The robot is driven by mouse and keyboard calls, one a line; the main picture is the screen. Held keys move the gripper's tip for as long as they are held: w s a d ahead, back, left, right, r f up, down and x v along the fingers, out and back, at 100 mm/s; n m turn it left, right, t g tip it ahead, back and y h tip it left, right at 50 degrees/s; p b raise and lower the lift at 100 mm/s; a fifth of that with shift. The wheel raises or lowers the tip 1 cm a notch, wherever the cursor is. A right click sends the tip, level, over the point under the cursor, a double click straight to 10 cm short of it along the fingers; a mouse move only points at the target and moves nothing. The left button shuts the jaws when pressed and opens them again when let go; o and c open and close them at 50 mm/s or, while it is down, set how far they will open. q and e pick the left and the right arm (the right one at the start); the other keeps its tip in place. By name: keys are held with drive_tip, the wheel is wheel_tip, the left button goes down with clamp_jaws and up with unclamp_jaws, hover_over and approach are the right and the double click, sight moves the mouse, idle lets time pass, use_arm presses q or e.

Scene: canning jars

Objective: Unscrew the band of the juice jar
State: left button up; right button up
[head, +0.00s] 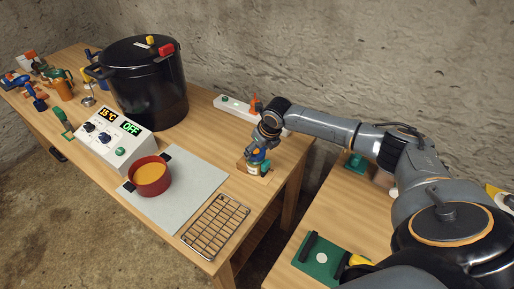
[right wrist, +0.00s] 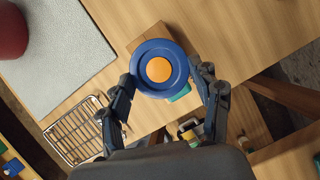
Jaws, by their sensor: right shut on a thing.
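The juice jar (head: 254,168), small with a pale label and orange showing, stands upright at a wooden block near the table's right end. My right gripper (head: 262,153) is over the jar, pointing down, and hides much of its top. In the right wrist view the blue band (right wrist: 159,48) shows from above as a ring with an orange centre. The fingers of my right gripper (right wrist: 168,85) are on both sides of the band, shut on it. I cannot tell whether the band is loose on the jar. My left gripper is not in view.
A wire rack (head: 216,226), a grey mat (head: 203,172) and a red pot (head: 150,178) lie left of the jar. A white power strip (head: 232,105) is behind it. A gap separates this table from a second wooden table (head: 325,225) at right.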

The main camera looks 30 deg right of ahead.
drive_tip(key=shift+n, duration=0.6)
drive_tip(key=o, duration=1.3)
drive_tip(key=shift+o, duration=0.2)
drive_tip(key=shift+d+r, duration=0.1)
drive_tip(key=v, duration=1.1)
drive_tip(key=shift+d+r, duration=0.15)
drive_tip(key=shift+r, duration=0.2)
drive_tip(key=shift+s, duration=0.1)
